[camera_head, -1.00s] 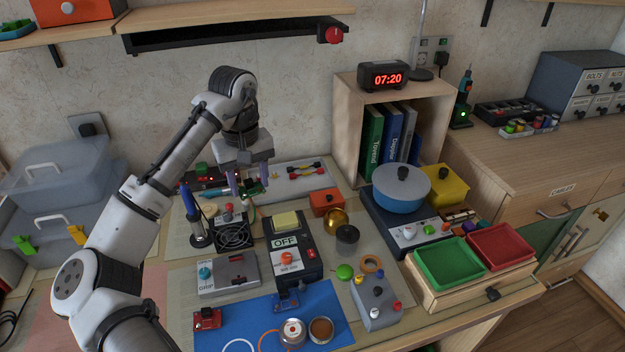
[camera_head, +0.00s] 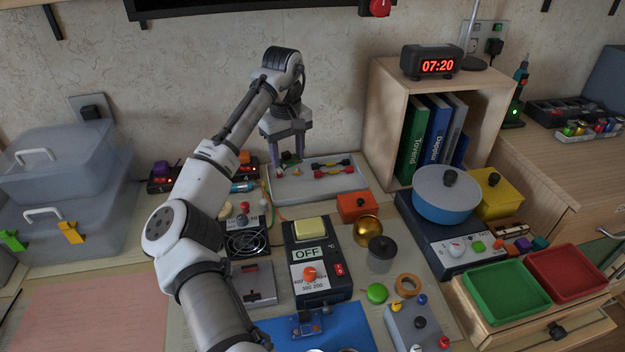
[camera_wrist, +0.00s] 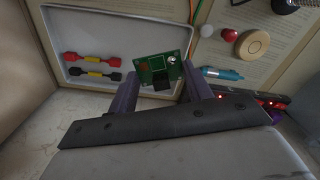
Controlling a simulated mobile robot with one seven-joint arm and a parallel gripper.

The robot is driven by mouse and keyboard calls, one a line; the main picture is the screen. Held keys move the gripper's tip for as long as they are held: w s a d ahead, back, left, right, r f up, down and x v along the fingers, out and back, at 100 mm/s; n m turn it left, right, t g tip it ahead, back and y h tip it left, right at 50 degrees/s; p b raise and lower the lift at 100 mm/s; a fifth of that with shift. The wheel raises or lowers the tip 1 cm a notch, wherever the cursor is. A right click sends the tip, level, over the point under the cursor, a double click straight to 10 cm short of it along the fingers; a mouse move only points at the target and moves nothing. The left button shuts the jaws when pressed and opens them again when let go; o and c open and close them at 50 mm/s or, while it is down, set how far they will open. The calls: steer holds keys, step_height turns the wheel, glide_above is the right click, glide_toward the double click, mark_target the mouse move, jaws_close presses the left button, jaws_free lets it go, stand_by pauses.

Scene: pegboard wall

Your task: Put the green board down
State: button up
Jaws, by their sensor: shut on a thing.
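My gripper (camera_head: 288,160) is shut on a small green circuit board (camera_wrist: 158,70). In the wrist view the board sits between the purple fingers (camera_wrist: 160,84), with a dark part and a silver round part on it. In the head view only a bit of green shows between the fingers. The board is over the left part of a shallow pale tray (camera_head: 330,194) against the wall. Whether it touches the tray floor I cannot tell. The tray also shows in the wrist view (camera_wrist: 66,24).
A red-ended bar (camera_wrist: 86,57) and a black-ended bar (camera_wrist: 95,76) lie in the tray. A blue tool (camera_wrist: 222,73) and a strip with red lights (camera_wrist: 262,100) lie beside it. An orange box (camera_head: 357,207) stands in front and a wooden shelf box (camera_head: 383,125) to the right.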

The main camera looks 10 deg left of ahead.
mark_target(290, 191)
step_height(290, 191, down, 9)
steer(key=shift+r+p, duration=0.1)
steer(key=shift+p, duration=0.2)
steer(key=o, duration=0.7)
step_height(290, 191, up, 12)
stand_by(0.4)
